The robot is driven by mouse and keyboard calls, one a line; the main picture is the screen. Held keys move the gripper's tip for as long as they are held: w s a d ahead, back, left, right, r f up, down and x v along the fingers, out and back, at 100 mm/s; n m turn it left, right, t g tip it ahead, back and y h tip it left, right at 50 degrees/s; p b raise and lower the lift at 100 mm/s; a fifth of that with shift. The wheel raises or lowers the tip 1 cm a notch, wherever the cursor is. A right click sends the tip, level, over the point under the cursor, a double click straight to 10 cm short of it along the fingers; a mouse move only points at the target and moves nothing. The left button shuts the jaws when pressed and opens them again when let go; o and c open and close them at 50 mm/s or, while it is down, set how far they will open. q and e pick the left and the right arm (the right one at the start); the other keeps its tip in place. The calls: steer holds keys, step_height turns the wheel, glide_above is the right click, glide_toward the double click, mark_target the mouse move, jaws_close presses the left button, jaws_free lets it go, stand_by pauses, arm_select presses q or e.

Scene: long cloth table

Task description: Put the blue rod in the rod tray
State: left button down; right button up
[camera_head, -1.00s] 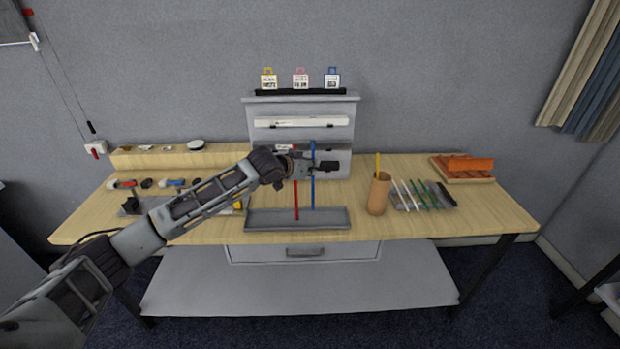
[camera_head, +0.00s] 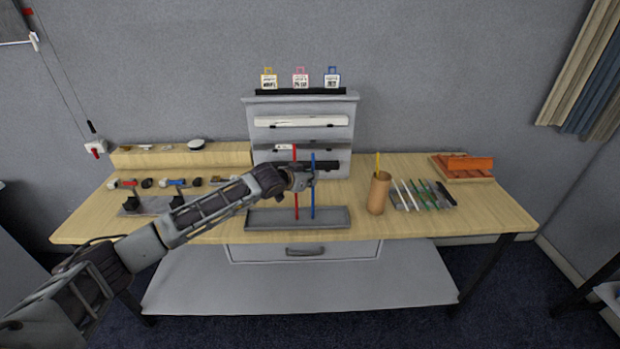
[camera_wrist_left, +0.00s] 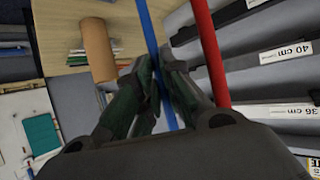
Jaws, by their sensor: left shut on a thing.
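The blue rod (camera_head: 313,198) is upright, its lower end appearing over or in the long grey tray (camera_head: 262,222) before the stepped stand; I cannot tell whether it touches. My left gripper (camera_head: 316,172) is shut on it above the middle. In the left wrist view the blue rod (camera_wrist_left: 147,27) runs between the dark fingers (camera_wrist_left: 160,72). A red rod (camera_head: 296,200) stands upright just left of the blue one in the head view. I cannot tell for certain which tray is the rod tray. My right gripper is out of view.
The grey stepped stand (camera_head: 300,108) with length labels rises behind. Small tools lie left. The table's front right is clear.

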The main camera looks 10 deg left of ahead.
arm_select(q)
steer(key=c, duration=2)
jaws_free()
steer(key=shift+f, duration=0.1)
steer(key=o, duration=0.5)
steer(key=shift+c, duration=0.2)
steer(key=b+v, duration=0.1)
steer(key=v, duration=1.1)
steer(key=shift+b, duration=0.3)
